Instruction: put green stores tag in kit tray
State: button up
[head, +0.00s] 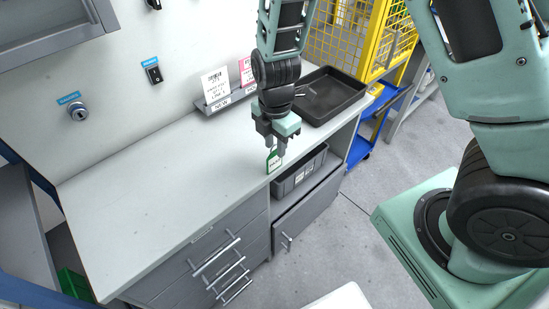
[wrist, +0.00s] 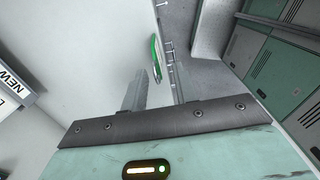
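The green stores tag (head: 274,161), with a white label, is upright at the front edge of the grey counter. My gripper (head: 276,149) points down right over it, with its fingers apart on either side of the tag's top. In the wrist view the tag (wrist: 157,59) shows nearly edge-on, just beyond the fingers, with a gap beside the left one. I see no clear contact. The black kit tray (head: 349,108) lies on the counter at the back right, with a small item inside.
A sign holder (head: 222,103) with white and pink cards stands at the wall behind my gripper. A grey bin (head: 299,178) sits in the opening below the counter. A yellow cage (head: 362,35) stands beyond the tray. The counter's left part is clear.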

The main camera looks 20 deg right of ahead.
jog(key=p, duration=0.1)
send_over(273, 171)
jog(key=shift+w+f, duration=0.1)
jog(key=shift+f, duration=2.5)
grip_shut()
